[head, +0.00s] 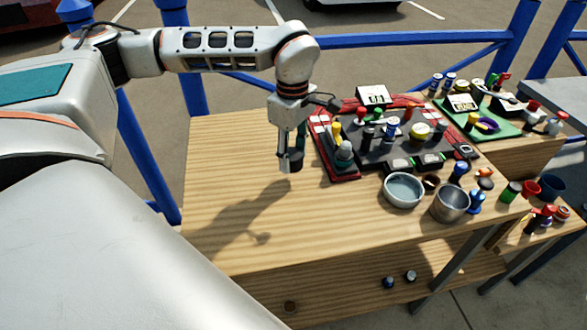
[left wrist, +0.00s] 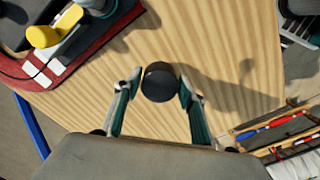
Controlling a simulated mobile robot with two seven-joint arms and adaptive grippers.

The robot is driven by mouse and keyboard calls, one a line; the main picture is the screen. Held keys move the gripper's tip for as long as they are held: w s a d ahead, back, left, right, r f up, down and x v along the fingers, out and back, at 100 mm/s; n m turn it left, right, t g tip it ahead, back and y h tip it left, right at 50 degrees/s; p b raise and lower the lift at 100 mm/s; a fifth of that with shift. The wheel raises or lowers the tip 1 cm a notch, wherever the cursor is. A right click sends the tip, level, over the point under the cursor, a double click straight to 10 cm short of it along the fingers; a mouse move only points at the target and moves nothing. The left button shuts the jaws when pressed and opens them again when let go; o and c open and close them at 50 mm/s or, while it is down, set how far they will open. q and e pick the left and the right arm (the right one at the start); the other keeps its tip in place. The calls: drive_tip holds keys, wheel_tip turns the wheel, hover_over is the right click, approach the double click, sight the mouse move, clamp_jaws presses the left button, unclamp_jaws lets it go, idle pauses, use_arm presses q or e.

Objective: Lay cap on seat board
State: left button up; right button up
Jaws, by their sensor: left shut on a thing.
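My left gripper (head: 291,152) points down above the wooden seat board (head: 225,165), left of the red-edged panel. It is shut on a dark, round cap (left wrist: 159,82); in the left wrist view the cap sits between the two fingertips. In the head view the cap shows as a dark piece at the gripper's lower end. The shadow on the bare wood lies apart from the gripper, so the cap seems to be held above the board. My right gripper is not in view.
A red-edged panel (head: 345,174) with several knobs and bottles stands right of the gripper. A grey bowl (head: 403,190) and a metal cup (head: 450,203) stand near the front right. Blue rails (head: 400,39) run behind. The board's left and front are clear.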

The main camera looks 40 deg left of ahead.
sight(293, 179)
use_arm(q)
drive_tip(key=shift+f, duration=2.3)
drive_tip(key=shift+f, duration=0.2)
drive_tip(key=o, duration=1.1)
drive_tip(key=shift+r, duration=0.1)
